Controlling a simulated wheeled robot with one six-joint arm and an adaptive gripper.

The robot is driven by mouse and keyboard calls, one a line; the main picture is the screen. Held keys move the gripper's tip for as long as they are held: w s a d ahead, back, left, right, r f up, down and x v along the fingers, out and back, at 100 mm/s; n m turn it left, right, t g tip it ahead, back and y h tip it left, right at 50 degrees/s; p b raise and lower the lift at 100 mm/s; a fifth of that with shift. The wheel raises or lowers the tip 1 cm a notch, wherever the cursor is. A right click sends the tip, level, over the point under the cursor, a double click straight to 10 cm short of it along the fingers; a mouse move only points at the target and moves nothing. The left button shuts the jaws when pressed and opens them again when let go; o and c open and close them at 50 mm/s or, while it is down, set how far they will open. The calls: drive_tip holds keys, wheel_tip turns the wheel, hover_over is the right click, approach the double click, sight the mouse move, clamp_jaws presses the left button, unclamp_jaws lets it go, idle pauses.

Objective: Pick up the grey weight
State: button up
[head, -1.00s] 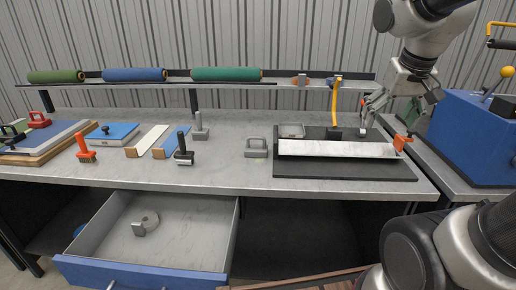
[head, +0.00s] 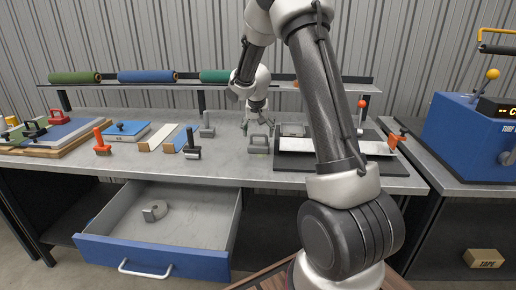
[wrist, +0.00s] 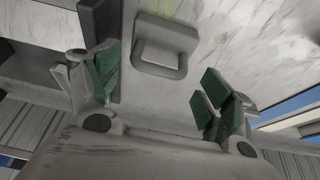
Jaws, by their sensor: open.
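The grey weight (head: 258,145), a block with a loop handle, stands on the workbench just left of the dark mat. In the wrist view the weight (wrist: 162,62) is at the top centre, its handle towards me. My gripper (head: 258,127) is open and empty, pointing down just above and behind the weight in the head view. In the wrist view my gripper (wrist: 158,85) has its green-padded fingers spread wide, with the weight beyond and between them. The fingers do not appear to touch it.
The dark mat (head: 290,163) with a pale strip lies to the right, partly hidden by my arm. A grey upright tool (head: 207,126) and a black-handled roller (head: 192,146) stand to the left. An open drawer (head: 150,250) juts out below. The shelf (head: 150,84) with turf rolls is behind.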

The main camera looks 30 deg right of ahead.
sight(259, 135)
drive_tip(key=x, duration=0.4)
drive_tip(key=shift+w, duration=0.1)
drive_tip(key=shift+r, duration=0.1)
clamp_jaws()
